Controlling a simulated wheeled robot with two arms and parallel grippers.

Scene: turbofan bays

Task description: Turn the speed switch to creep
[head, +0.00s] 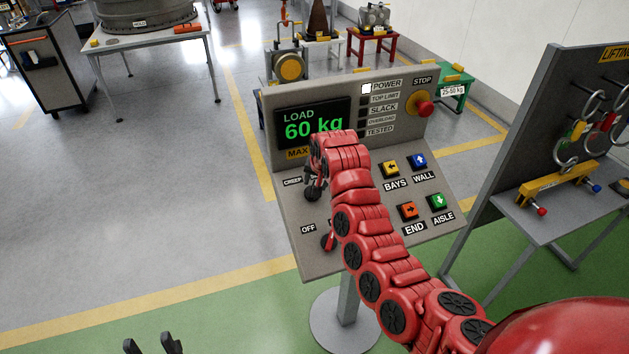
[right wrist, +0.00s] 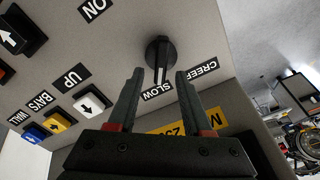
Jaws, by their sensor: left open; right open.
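The speed switch is a black knob (right wrist: 160,52) on the sloped grey panel, seen in the right wrist view. Its white mark points towards the SLOW label (right wrist: 158,92). The CREEP label (right wrist: 197,70) is beside it; it also shows in the head view (head: 292,181). My right gripper (right wrist: 159,74) is open, its fingertips close to the knob, one to each side of the mark. I cannot tell whether they touch it. In the head view my right arm covers part of the panel around the switch. My left gripper (head: 152,345) is open and empty at the bottom edge, away from the panel.
The control console (head: 350,82) shows LOAD 60 kg. It has a red stop button (head: 424,108), several push buttons and a red-handled OFF switch (head: 328,241) below the speed switch. A lifting-gear board (head: 548,100) stands at right. The floor left of the console is clear.

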